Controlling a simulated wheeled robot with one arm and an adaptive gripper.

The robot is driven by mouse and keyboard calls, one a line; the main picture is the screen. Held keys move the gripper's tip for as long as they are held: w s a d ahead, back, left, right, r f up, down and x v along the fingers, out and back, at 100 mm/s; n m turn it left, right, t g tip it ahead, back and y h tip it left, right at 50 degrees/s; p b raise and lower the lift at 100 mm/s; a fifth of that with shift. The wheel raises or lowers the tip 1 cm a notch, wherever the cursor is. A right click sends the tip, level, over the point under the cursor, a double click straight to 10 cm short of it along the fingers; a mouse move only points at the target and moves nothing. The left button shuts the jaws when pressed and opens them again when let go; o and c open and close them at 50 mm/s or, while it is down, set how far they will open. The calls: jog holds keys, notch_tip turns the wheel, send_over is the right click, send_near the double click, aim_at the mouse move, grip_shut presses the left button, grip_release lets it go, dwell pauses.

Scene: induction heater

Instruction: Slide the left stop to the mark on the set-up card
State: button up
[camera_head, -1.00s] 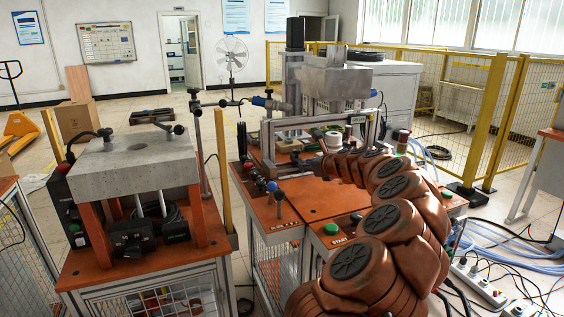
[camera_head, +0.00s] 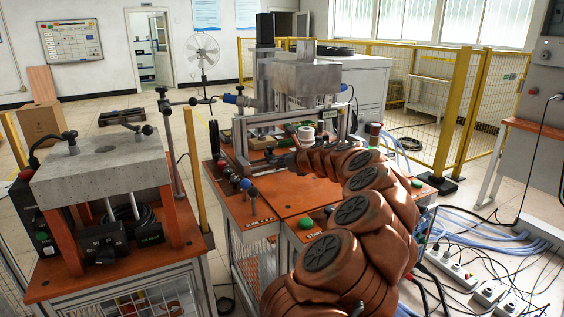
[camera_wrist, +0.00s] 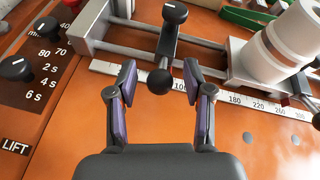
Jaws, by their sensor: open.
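My gripper (camera_wrist: 160,85) is open in the wrist view, its two purple-padded fingers apart. A black stop with a ball knob (camera_wrist: 160,82) sits across the metal rails. The ball lies between the fingertips in the picture, with gaps on both sides; I cannot tell the height difference. A white ruler (camera_wrist: 140,75) runs along the front rail, with 100 readable just right of the knob and higher numbers further right. In the head view my brown arm reaches over the orange bench (camera_head: 270,195), and the gripper and stop cannot be made out. I cannot identify the set-up card.
A white ribbed cylinder (camera_wrist: 275,48) stands right of the stop. Dial knobs (camera_wrist: 16,68) and a LIFT label are at the left. A green START button (camera_head: 306,222) is near the bench front. A grey press head (camera_head: 305,77) rises behind.

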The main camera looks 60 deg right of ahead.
jog(key=v, duration=1.1)
jog(key=shift+s+a+r, duration=0.1)
jog(key=shift+s+a, duration=0.05)
jog(key=shift+s, duration=0.2)
